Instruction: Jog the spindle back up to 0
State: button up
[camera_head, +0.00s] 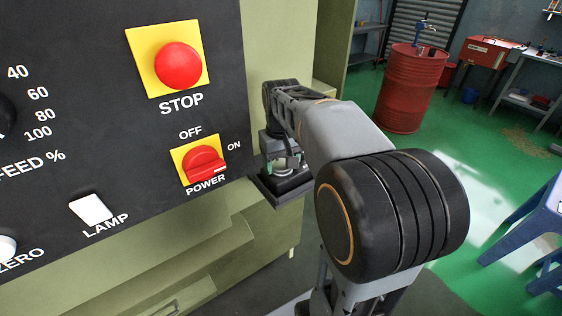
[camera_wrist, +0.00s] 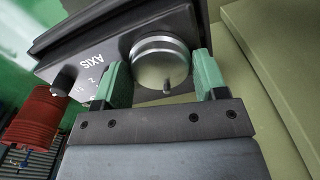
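In the wrist view, a round silver jog wheel (camera_wrist: 158,62) with a small peg at its lower edge sits on a dark pendant box (camera_wrist: 110,55). The box carries the word AXIS and a dark selector knob (camera_wrist: 64,80). My gripper (camera_wrist: 160,64) has green finger pads, one at each side of the wheel, with gaps visible; I cannot tell if either pad touches it. In the head view, my gripper (camera_head: 284,160) is at the panel's right edge, mostly hidden by my arm. No spindle readout shows.
The dark control panel (camera_head: 60,120) bears a red STOP button (camera_head: 179,65), a red POWER switch (camera_head: 204,164), a white LAMP switch (camera_head: 91,208) and a partly cut-off ZERO button (camera_head: 8,246). A red drum (camera_head: 407,90) and blue stool (camera_head: 530,225) stand on the green floor.

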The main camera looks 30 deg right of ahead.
aim_at(281, 164)
jog(key=o, duration=0.3)
notch_tip(281, 164, up, 14)
jog(key=p, duration=0.1)
dwell(0.6)
jog(key=shift+f, duration=0.15)
dwell(0.3)
